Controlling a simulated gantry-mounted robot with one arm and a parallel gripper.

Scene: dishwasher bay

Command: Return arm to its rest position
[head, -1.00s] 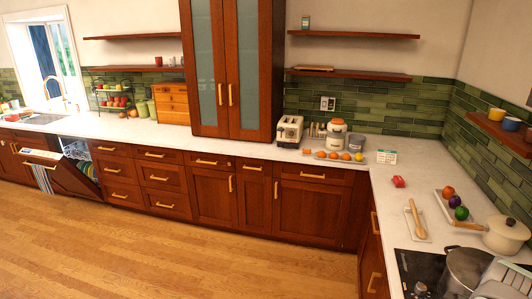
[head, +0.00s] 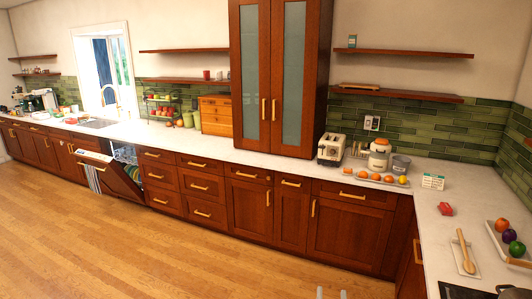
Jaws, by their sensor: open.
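The rest of my gripper and arm is out of the frame. The dishwasher (head: 125,156) is at the left under the counter, with its door (head: 110,176) tilted open and part of a rack showing inside. My gripper is far to the right of it.
The white counter (head: 250,156) runs along the back and turns forward at the right. A toaster (head: 331,149), an orange-and-white appliance (head: 379,154) and a tray of fruit stand on it. A wooden spoon (head: 465,251) lies at the right. The wooden floor (head: 150,255) is clear.

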